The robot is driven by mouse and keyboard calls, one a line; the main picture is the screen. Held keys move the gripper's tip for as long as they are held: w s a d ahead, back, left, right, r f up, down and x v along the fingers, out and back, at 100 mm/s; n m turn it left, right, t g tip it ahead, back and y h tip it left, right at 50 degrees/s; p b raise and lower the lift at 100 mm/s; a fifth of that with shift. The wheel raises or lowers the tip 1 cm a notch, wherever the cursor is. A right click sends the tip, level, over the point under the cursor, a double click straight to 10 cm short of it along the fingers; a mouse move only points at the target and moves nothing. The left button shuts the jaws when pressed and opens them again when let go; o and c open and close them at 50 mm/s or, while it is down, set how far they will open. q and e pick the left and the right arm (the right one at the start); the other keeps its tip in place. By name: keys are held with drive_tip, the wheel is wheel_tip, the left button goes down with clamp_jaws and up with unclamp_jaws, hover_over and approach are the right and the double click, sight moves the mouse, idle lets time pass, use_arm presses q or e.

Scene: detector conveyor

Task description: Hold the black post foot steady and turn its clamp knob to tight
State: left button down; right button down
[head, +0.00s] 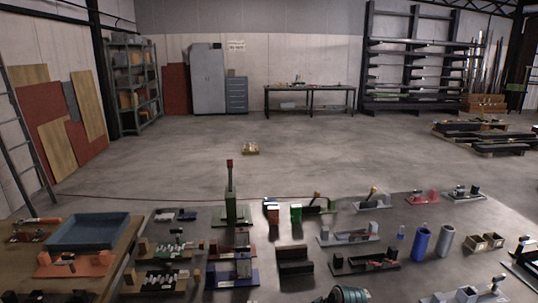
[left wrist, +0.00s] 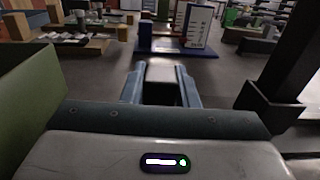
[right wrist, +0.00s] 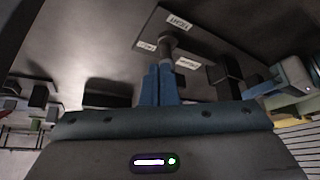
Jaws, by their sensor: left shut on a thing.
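In the right wrist view a dark plate (right wrist: 208,42) with white labels, seemingly the black post foot, carries a grey stem-like knob (right wrist: 167,42). My right gripper's blue fingers (right wrist: 163,80) are close together, with their tips at the knob. I cannot tell whether they press on it. My left gripper (left wrist: 160,85) is shut on a dark block (left wrist: 161,91), seemingly part of the foot. The left gripper also shows at the right of the right wrist view (right wrist: 280,80), beside a black block (right wrist: 229,70). Neither gripper shows in the head view.
In the left wrist view a black upright (left wrist: 293,55) stands close on the right and a green surface (left wrist: 30,95) on the left. A blue-based fixture (left wrist: 175,48) lies ahead. The head view shows many fixtures, a blue tray (head: 95,231) and open floor (head: 310,150) beyond.

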drive_tip(key=shift+s+a, duration=0.2)
drive_tip(key=shift+s+a, duration=0.15)
drive_tip(key=shift+a, duration=0.05)
drive_tip(key=shift+s+a, duration=0.2)
drive_tip(key=shift+a, duration=0.2)
drive_tip(key=shift+a, duration=0.1)
drive_tip(key=shift+s, duration=0.2)
